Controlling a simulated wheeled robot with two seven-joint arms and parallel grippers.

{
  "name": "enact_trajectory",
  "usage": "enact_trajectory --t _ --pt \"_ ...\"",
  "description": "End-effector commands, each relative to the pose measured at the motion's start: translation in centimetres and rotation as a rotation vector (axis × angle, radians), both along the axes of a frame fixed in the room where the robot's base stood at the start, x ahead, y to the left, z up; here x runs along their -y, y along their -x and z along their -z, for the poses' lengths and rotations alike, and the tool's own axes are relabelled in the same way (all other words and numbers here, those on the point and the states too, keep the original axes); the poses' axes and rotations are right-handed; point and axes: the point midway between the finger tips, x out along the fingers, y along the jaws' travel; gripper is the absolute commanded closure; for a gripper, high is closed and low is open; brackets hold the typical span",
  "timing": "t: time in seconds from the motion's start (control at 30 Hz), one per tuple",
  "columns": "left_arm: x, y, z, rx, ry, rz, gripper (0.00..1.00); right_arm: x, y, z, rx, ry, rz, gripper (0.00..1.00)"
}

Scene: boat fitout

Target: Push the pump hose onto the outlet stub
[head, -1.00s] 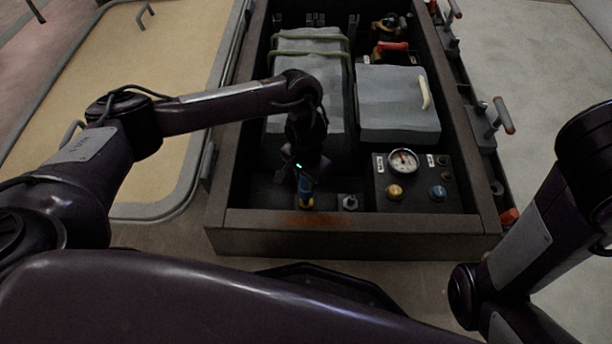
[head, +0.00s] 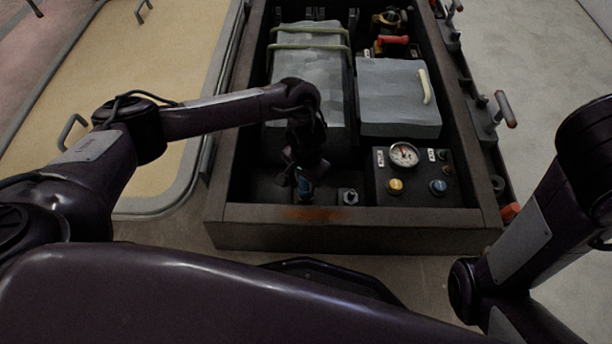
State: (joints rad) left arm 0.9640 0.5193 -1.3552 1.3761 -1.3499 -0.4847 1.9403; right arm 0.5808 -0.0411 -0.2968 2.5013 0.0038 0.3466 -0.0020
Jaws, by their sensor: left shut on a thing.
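My left gripper (head: 303,184) points down inside the dark open bay, near its front wall. It is shut on a small blue piece (head: 305,189), which appears to be the end of the pump hose. The rest of the hose and its contact with any stub are hidden by the gripper and shadow. A grey metal fitting (head: 349,197) stands on the bay floor just right of the gripper, apart from it. I cannot tell which fitting is the outlet stub. My right gripper is out of view; only the right arm's links show.
The dark bay frame (head: 355,235) has a rusty front rim close to my gripper. A panel with a gauge (head: 404,155), a yellow knob (head: 396,186) and a blue knob (head: 438,187) stands to the right. A strapped grey block (head: 309,60) and a lidded grey box (head: 398,95) lie behind.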

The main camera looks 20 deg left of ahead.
Motion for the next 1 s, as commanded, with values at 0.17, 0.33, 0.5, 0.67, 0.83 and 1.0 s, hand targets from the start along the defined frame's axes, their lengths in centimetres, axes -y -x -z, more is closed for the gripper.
enact_trajectory --t 0.17,0.33,0.5,0.67,0.83,1.0 --pt "0.0 0.0 0.7 0.001 0.0 -0.002 0.98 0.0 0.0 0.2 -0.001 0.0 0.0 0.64" --pt "0.0 -0.1 1.3 0.001 0.0 -0.002 0.98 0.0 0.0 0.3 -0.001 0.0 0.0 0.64" --pt "0.0 0.0 1.9 0.0 -0.001 -0.001 0.98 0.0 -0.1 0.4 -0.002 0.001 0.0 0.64" --pt "0.0 0.0 2.3 0.001 -0.001 -0.002 0.98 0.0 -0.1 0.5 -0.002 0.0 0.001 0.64" --pt "0.0 0.0 2.3 0.001 -0.001 -0.002 0.54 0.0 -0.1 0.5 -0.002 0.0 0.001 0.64" --pt "0.0 0.0 2.3 0.001 -0.001 -0.001 0.48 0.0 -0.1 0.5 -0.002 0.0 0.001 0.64"
